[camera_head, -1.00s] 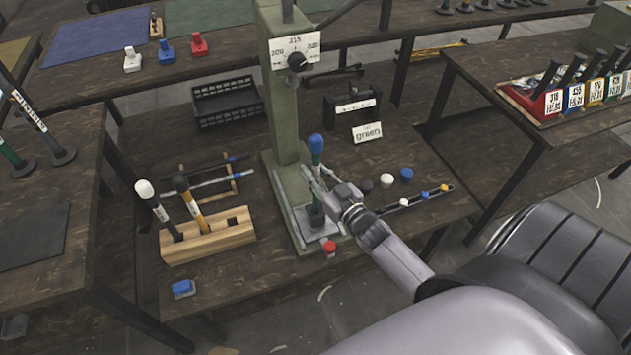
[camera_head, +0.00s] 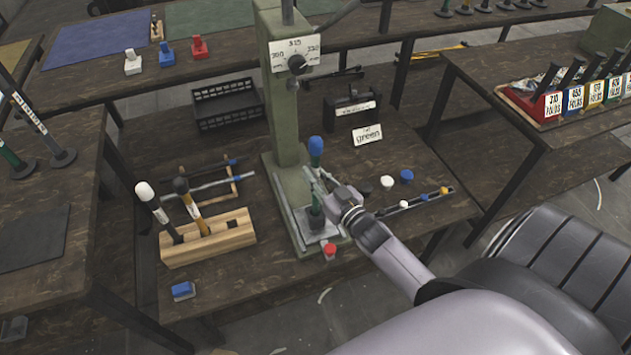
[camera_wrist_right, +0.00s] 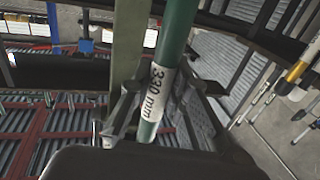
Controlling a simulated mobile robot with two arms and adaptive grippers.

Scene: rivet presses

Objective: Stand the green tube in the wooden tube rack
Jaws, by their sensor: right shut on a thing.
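The green tube (camera_head: 316,171) has a blue cap and stands upright on the base of the green press. My right gripper (camera_head: 318,188) is shut around its lower-middle part. In the right wrist view, the tube (camera_wrist_right: 178,35) passes between the fingers (camera_wrist_right: 160,115), with a white "330 mm" label between them. The wooden tube rack (camera_head: 228,240) stands to the left of the press. It holds a black tube with a white cap (camera_head: 145,191) and a yellow tube with a dark cap (camera_head: 181,187), both leaning. An open hole shows at its right end. My left gripper is not in view.
The green press column (camera_head: 284,110) rises right behind the tube. A red button (camera_head: 330,249) is at the press front. A blue block (camera_head: 183,290) lies before the rack.

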